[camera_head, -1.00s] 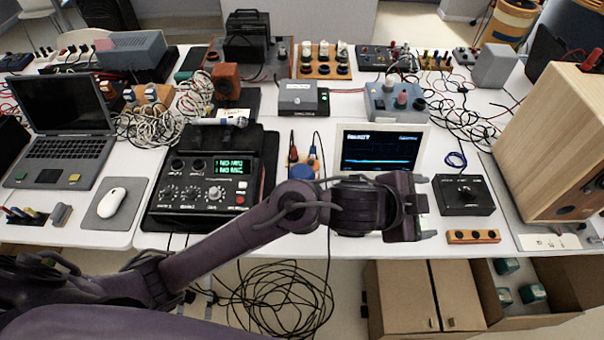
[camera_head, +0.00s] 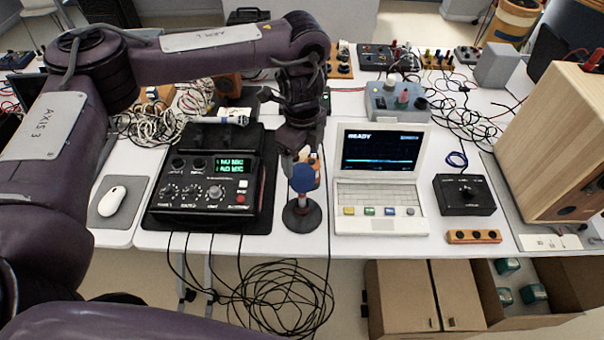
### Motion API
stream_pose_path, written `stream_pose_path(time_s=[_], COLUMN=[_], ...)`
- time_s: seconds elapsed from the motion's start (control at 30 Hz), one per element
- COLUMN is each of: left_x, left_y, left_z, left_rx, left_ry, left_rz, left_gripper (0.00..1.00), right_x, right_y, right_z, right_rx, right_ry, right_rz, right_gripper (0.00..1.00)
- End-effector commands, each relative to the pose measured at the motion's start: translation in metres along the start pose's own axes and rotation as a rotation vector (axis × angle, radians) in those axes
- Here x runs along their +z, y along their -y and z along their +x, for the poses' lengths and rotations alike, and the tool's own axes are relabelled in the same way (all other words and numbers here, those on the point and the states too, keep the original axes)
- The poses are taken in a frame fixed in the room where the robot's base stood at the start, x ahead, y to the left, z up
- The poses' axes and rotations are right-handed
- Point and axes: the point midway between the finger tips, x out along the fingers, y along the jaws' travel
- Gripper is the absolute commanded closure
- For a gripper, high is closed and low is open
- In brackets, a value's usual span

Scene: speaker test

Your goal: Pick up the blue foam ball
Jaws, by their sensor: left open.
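The blue foam ball (camera_head: 303,178) sits on top of a short stand with a dark round base (camera_head: 302,215), between the black audio device and the white laptop. My left gripper (camera_head: 299,148) hangs pointing down, just above the ball in the picture and seemingly behind it. It is open and apart from the ball, with nothing seen between its fingers. An orange-and-white item (camera_head: 308,160) shows partly behind the ball. My right gripper is out of view.
The black audio device (camera_head: 205,185) with green displays stands left of the ball, a microphone (camera_head: 225,120) behind it. The white laptop (camera_head: 380,180) is close on the right. A black box (camera_head: 465,195) and wooden speaker (camera_head: 555,140) are farther right. Cables hang below the table's front edge.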

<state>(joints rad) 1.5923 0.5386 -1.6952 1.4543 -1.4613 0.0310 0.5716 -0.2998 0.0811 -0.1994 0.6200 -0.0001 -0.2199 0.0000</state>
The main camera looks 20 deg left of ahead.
Motion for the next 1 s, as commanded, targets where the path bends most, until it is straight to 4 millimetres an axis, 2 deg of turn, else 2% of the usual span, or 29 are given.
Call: stream_pose_path(time_s=[0.33, 0.6, 0.87, 1.0], left_x=[0.003, 0.006, 0.006, 0.006], left_y=[-0.002, -0.002, -0.001, -0.001], left_z=[0.039, 0.071, 0.075, 0.075], left_rx=[0.005, 0.002, 0.0, 0.0], left_ry=[-0.003, 0.0, -0.001, -0.001], left_rz=[0.0, 0.004, 0.004, 0.004], left_gripper=[0.22, 0.22, 0.22, 0.39], right_x=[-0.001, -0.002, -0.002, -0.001], right_y=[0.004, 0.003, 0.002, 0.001], right_z=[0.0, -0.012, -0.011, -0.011], right_rx=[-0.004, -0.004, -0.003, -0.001], right_ry=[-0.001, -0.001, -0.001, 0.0], right_rz=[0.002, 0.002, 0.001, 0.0], right_gripper=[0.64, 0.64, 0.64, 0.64])
